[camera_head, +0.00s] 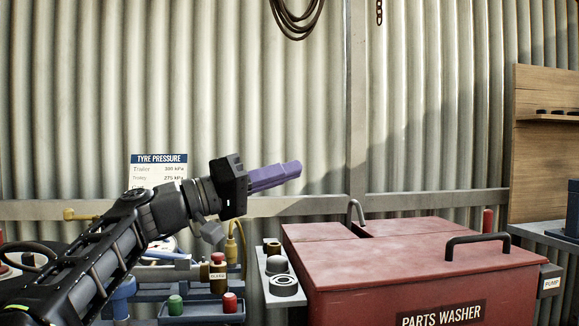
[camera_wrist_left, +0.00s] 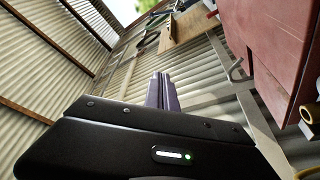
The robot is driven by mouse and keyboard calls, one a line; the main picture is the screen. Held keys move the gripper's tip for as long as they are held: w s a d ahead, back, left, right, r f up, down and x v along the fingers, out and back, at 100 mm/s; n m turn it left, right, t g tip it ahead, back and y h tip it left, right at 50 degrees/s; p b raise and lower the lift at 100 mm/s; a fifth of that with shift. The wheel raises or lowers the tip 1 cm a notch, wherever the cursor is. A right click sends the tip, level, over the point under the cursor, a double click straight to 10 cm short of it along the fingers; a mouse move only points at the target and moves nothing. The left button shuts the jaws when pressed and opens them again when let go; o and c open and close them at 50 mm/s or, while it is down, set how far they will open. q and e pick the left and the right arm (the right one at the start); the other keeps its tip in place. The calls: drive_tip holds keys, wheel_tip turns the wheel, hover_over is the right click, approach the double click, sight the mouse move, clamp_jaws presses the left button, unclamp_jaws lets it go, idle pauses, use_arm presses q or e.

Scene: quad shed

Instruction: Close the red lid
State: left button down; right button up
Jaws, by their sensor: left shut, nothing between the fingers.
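The red lid (camera_head: 420,252) lies flat on top of the red parts washer (camera_head: 370,305), with a black bar handle (camera_head: 477,239) near its right front. The lid looks down, though a small dark gap shows by the bent tap (camera_head: 356,212) at its back. My left gripper (camera_head: 297,168), with purple fingers, is shut and empty in the air, left of the washer and above its top. In the left wrist view, the shut fingers (camera_wrist_left: 160,92) point up towards the wall, and the red washer side (camera_wrist_left: 275,45) is at the upper right. My right gripper is not in view.
A side tray with bearing parts (camera_head: 284,286) adjoins the washer's left side. A bench with red and green capped bottles (camera_head: 175,304) and a brass fitting (camera_head: 218,273) stands left. A corrugated wall closes the back. The air above the washer is clear.

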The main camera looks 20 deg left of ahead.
use_arm(q)
drive_tip(key=w+a+f+v, duration=0.1)
drive_tip(key=v, duration=0.7)
drive_tip(key=shift+w, duration=0.15)
